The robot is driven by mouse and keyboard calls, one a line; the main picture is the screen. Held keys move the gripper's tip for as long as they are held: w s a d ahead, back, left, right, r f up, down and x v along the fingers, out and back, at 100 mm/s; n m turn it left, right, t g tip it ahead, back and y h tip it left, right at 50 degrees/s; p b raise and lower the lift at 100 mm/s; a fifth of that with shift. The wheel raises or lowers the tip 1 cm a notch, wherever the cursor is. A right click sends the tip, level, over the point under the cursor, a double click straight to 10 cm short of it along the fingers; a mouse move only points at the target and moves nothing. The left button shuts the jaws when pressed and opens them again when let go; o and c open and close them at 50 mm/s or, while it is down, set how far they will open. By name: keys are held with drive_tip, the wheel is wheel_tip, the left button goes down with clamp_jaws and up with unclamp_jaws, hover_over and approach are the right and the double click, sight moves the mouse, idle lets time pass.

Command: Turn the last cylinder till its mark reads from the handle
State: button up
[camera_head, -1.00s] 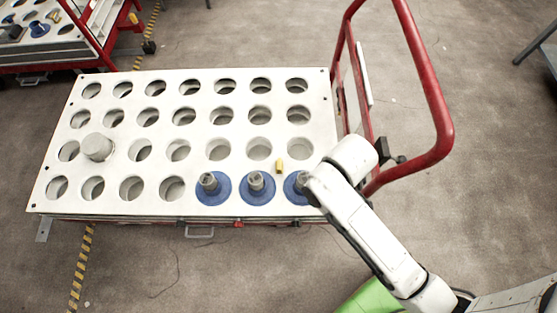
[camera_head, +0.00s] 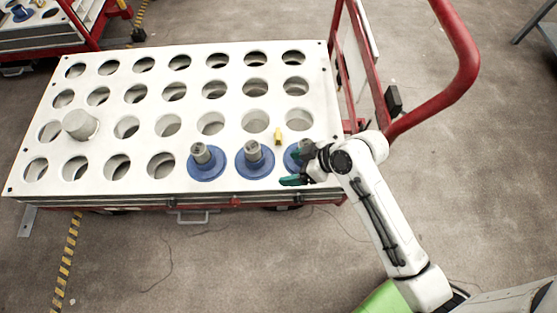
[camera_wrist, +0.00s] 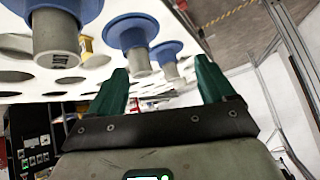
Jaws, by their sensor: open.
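Three grey cylinders on blue round bases stand along the cart's near edge: the left cylinder (camera_head: 203,155), the middle cylinder (camera_head: 252,152) and the right cylinder (camera_head: 291,158), the last partly hidden by my gripper (camera_head: 296,167). My gripper is open beside the right cylinder, one green finger low in front. In the wrist view, rolled over, my gripper (camera_wrist: 160,64) has nothing between its spread green fingers. Beyond it show a near cylinder (camera_wrist: 57,38) with a small dark mark on its end, a cylinder (camera_wrist: 135,48) and a farther cylinder (camera_wrist: 167,66). The red handle (camera_head: 468,60) rises at the cart's right end.
The white cart top (camera_head: 108,190) has rows of mostly empty round holes. A pale grey cylinder (camera_head: 80,124) stands at left. A small yellow piece (camera_head: 278,136) lies behind the blue bases. Another cart (camera_head: 40,32) is at the top left.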

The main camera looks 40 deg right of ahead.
sight(248, 147)
drive_tip(key=w+a+f+t+b, duration=0.1)
drive_tip(key=w+f+b, duration=0.1)
drive_tip(key=w, duration=0.3)
drive_tip(key=w+a+f+t+y+b, duration=0.1)
drive_tip(key=w+a+f+t+b, duration=0.1)
drive_tip(key=w, duration=0.4)
drive_tip(key=w+a+f+n+t+y+b, duration=0.1)
drive_tip(key=w+f+t+b, duration=0.1)
drive_tip(key=w+f+b, duration=0.1)
drive_tip(key=shift+w+a+f+b, duration=0.2)
drive_tip(key=shift+w+f, duration=0.2)
drive_tip(key=shift+w, duration=0.2)
drive_tip(key=shift+w+a+f+b, duration=0.1)
drive_tip(key=shift+w+f+b, duration=0.1)
drive_tip(key=shift+w+f, duration=0.25)
drive_tip(key=shift+r, duration=0.1)
drive_tip(key=c, duration=1.4)
drive_tip(key=shift+w, duration=0.1)
drive_tip(key=shift+r, duration=0.15)
drive_tip(key=shift+r+m+t+h+p, duration=0.1)
drive_tip(key=shift+m+t+h+p, duration=0.25)
drive_tip(key=shift+h+p, duration=0.2)
drive_tip(key=shift+d+m+h+p, duration=0.15)
drive_tip(key=shift+m+h+p, duration=0.3)
drive_tip(key=shift+p, duration=0.25)
